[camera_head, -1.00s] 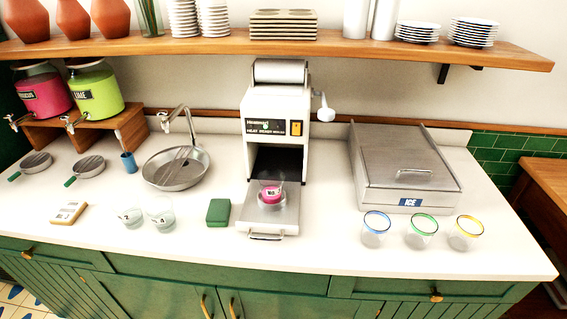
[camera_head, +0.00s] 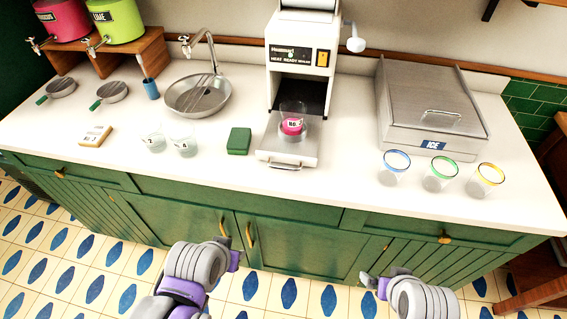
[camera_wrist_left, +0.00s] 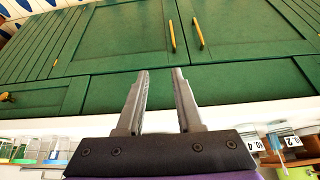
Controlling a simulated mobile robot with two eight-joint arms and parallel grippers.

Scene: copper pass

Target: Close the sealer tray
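The white heat sealer (camera_head: 298,62) stands at the back of the counter. Its metal sealer tray (camera_head: 276,148) is slid out toward the front, with a handle (camera_head: 285,164) on its front edge. A clear cup with pink contents (camera_head: 292,126) sits on the tray. My left gripper (camera_head: 228,246) is in front of the cabinet doors, below the counter top and apart from the tray. In the left wrist view its two fingers (camera_wrist_left: 159,72) are apart with nothing between them. My right gripper (camera_head: 372,280) is also low in front of the cabinets; its fingers are too small to read.
A green block (camera_head: 239,141) and two measuring cups (camera_head: 184,145) stand left of the tray. Three colour-rimmed glasses (camera_head: 440,174) and an ice bin (camera_head: 432,108) are at right. The counter's front edge (camera_head: 215,180) lies between the grippers and the tray.

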